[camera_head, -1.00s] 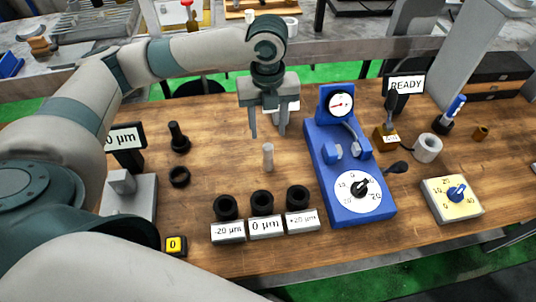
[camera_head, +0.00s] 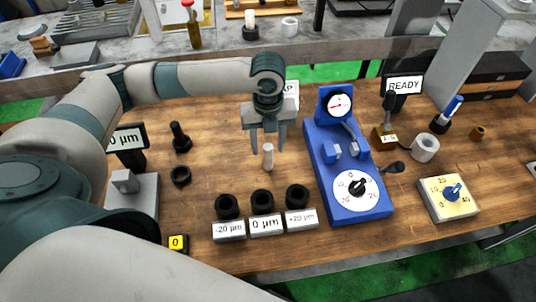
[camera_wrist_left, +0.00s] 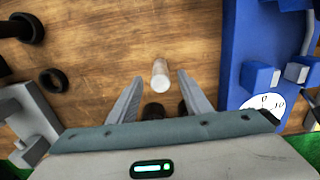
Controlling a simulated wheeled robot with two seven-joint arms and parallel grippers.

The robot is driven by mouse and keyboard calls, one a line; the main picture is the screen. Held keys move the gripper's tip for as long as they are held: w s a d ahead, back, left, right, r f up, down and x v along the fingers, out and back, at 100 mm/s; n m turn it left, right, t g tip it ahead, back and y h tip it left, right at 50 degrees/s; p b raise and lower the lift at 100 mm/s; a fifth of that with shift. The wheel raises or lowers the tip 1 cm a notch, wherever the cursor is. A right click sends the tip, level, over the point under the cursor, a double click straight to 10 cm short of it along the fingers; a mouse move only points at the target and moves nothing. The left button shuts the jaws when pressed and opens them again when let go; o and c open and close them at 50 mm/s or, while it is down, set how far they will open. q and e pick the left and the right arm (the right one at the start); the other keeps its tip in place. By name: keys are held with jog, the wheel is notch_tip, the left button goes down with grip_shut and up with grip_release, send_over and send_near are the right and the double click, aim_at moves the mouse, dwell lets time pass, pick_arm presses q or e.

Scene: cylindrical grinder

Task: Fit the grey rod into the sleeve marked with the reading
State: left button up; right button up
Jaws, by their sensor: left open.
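The grey rod (camera_head: 268,157) stands upright on the wooden table, left of the blue gauge. My left gripper (camera_head: 268,150) is open and points down over the rod, its fingers on either side of the rod's top in the head view. In the left wrist view the rod (camera_wrist_left: 160,75) shows between and just beyond the open fingertips (camera_wrist_left: 157,84). Three black sleeves stand in a row nearer the front, marked -20 µm (camera_head: 227,207), 0 µm (camera_head: 262,201) and +20 µm (camera_head: 297,196). The display (camera_head: 127,140) at left is partly hidden by my arm; "0 µm" shows. My right gripper is out of view.
The blue gauge (camera_head: 322,180) with dial stands close right of the rod. A black ring (camera_head: 180,176) and black peg (camera_head: 180,138) are at left. A cream knob box (camera_head: 436,207) and white roll (camera_head: 425,148) are at right. Table between rod and ring is clear.

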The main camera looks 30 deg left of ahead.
aim_at(268, 157)
pick_arm(q)
jog(key=shift+f+p, duration=0.3)
jog(key=shift+f, duration=1.3)
jog(key=shift+r, duration=0.1)
grip_shut()
